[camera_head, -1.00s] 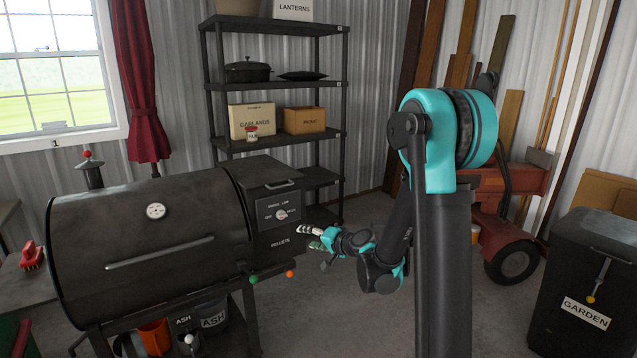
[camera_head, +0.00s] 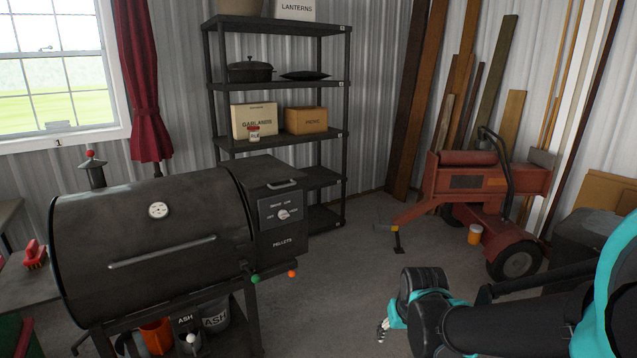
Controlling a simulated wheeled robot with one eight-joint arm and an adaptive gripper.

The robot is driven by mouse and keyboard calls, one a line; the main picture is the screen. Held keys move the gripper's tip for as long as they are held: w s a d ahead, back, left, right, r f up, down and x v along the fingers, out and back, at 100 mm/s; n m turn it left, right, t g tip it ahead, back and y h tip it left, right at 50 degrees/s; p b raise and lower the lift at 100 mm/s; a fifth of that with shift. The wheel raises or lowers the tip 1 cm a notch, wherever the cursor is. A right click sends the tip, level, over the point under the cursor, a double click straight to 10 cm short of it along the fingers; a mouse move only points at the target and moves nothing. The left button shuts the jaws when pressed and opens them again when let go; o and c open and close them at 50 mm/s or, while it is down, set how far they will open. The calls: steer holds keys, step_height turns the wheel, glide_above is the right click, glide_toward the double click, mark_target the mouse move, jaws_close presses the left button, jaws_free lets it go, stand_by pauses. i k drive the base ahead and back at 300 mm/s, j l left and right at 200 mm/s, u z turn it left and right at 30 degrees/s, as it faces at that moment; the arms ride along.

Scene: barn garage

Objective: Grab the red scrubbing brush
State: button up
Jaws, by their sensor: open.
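My arm covers the lower right of the view.
A large black pellet grill (camera_head: 150,235) fills the left. A black shelf rack (camera_head: 277,85) stands behind it. A red wheeled machine (camera_head: 480,200) and a dark bin (camera_head: 590,240) are at the right. The middle floor (camera_head: 340,270) is clear.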

mark_target(36, 256)
steer(key=u, duration=1.9)
